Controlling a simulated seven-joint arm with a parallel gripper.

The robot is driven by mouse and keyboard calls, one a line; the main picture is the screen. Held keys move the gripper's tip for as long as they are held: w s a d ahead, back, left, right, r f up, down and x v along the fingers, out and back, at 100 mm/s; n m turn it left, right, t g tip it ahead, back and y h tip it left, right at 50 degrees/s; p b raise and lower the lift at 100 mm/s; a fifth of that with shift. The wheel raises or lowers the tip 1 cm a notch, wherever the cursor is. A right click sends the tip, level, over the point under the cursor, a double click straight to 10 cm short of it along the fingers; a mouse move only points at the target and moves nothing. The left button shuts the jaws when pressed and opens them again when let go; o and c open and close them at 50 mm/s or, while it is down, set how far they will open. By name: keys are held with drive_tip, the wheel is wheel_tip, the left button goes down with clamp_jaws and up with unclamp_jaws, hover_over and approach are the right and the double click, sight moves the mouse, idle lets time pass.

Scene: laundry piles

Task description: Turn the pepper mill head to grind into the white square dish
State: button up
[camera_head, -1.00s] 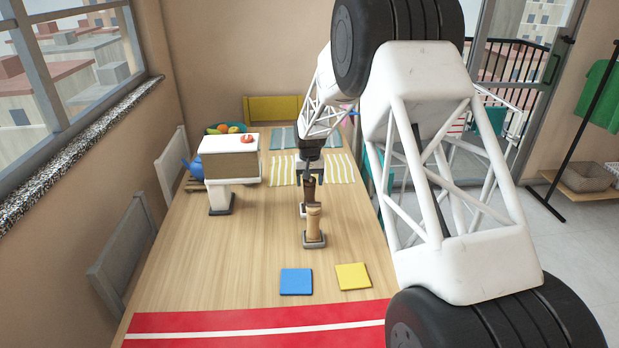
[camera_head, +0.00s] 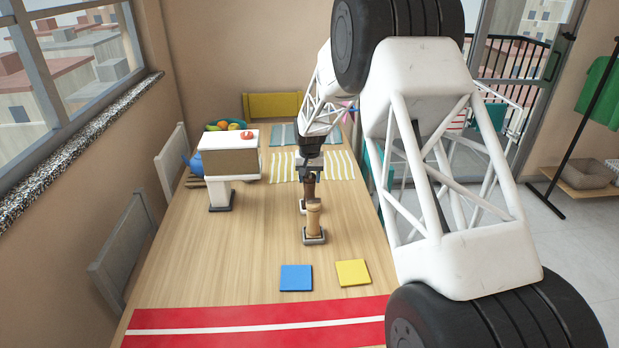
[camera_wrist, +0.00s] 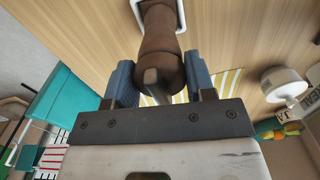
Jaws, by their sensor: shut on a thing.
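The dark brown pepper mill (camera_head: 309,188) stands upright on the wooden table, partly hidden behind a lighter wooden mill (camera_head: 314,220). My gripper (camera_head: 309,168) reaches it from above. In the wrist view the dark mill (camera_wrist: 160,45) has its rounded head between the two blue-grey fingers of my gripper (camera_wrist: 160,85), which is shut on it. The white square dish (camera_head: 302,208) is at the dark mill's foot and mostly hidden; part of its rim (camera_wrist: 183,18) shows in the wrist view. I cannot see any ground pepper.
The lighter mill stands on a grey square dish (camera_head: 314,239) just in front. A white and brown box on a stand (camera_head: 229,163) is to the left. Blue (camera_head: 296,278) and yellow (camera_head: 353,272) squares lie nearer. A striped mat (camera_head: 283,168) lies behind.

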drive_tip(key=m, duration=0.6)
drive_tip(key=shift+m, duration=0.4)
drive_tip(key=o, duration=0.6)
drive_tip(key=shift+r, duration=0.15)
drive_tip(key=shift+r, duration=2.85)
